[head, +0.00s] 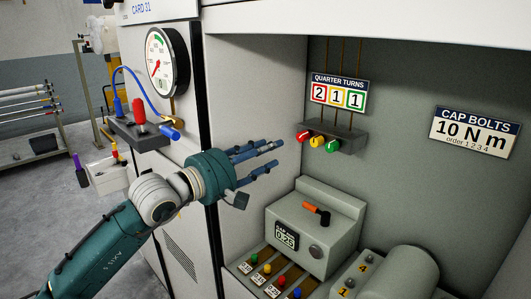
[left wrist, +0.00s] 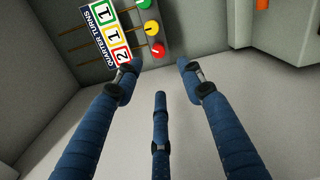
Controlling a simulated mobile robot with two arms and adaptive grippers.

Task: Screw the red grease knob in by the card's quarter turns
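The red grease knob (head: 303,134) is the leftmost of three on a dark block, beside a yellow knob (head: 317,142) and a green knob (head: 332,147). The card (head: 338,93) above reads QUARTER TURNS, 2 in red, 1 in yellow, 1 in green. My left gripper (head: 277,153) is open and empty, left of the red knob and apart from it. In the left wrist view the red knob (left wrist: 158,50) shows beyond the fingertips, between the two outer fingers. My right gripper is not in view.
Below stands a grey box (head: 312,232) with an orange-handled lever and a small display. Coloured knobs and a rounded housing (head: 400,272) are lower right. A gauge (head: 161,62) and a shelf with a red handle (head: 138,112) are left. The space before the knobs is clear.

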